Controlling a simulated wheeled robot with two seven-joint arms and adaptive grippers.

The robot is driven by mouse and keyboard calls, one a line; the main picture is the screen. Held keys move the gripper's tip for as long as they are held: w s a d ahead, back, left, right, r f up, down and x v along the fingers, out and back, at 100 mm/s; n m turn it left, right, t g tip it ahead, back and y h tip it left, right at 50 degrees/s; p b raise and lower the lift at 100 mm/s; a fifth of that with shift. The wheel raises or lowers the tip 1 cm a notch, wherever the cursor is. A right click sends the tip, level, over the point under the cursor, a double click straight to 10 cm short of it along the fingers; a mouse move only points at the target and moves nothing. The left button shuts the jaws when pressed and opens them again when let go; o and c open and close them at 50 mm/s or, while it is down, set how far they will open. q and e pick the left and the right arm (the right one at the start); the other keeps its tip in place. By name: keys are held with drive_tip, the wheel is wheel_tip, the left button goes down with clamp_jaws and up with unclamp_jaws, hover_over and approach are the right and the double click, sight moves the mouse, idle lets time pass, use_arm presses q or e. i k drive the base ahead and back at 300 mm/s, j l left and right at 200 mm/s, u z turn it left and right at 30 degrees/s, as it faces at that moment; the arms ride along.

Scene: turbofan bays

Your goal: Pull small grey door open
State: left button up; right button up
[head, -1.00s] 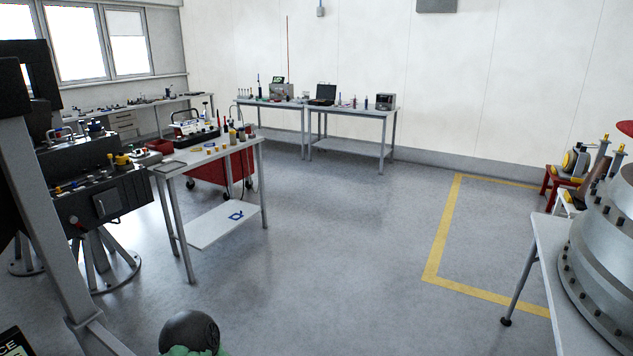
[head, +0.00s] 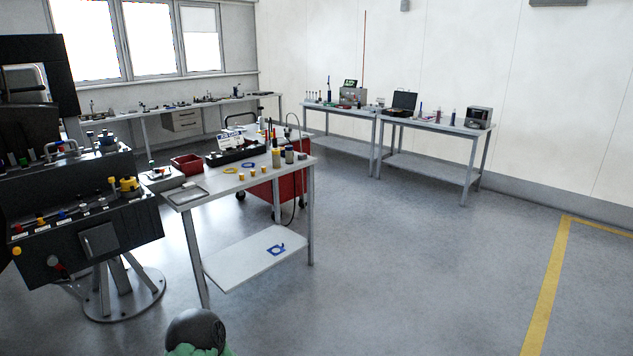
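A small grey door (head: 100,241) shows at the left of the head view. It is on the front face of a dark control box (head: 140,221) that stands on a grey pedestal. The door looks shut, flat against the box. Neither of my grippers is in view. A dark rounded part of mine with green on it shows at the bottom edge, well apart from the door.
A workbench (head: 255,258) with tools stands close on the right of the box. Open floor (head: 400,280) lies to the right.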

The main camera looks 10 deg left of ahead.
sight(100, 240)
drive_tip(key=i+j+u, duration=0.1)
drive_tip(key=i+u, duration=0.25)
drive_tip(key=i, duration=0.15)
drive_tip(key=i+u, duration=0.3)
drive_tip(key=i, duration=0.15)
drive_tip(key=i+l+u, duration=0.2)
drive_tip(key=i+u, duration=0.15)
drive_tip(key=i, duration=0.15)
drive_tip(key=i+l+u, duration=0.3)
drive_tip(key=i, duration=0.15)
drive_tip(key=i+j+u, duration=0.15)
drive_tip(key=u, duration=0.25)
drive_tip(key=i+j+u, duration=0.1)
drive_tip(key=i+u, duration=0.15)
drive_tip(key=u, duration=0.15)
drive_tip(key=i+u, duration=0.25)
drive_tip(key=u, duration=0.15)
drive_tip(key=i+u, duration=0.25)
drive_tip(key=u, duration=0.15)
drive_tip(key=i+l+u, duration=0.1)
drive_tip(key=u, duration=0.3)
drive_tip(key=i+l, duration=0.05)
drive_tip(key=i, duration=0.05)
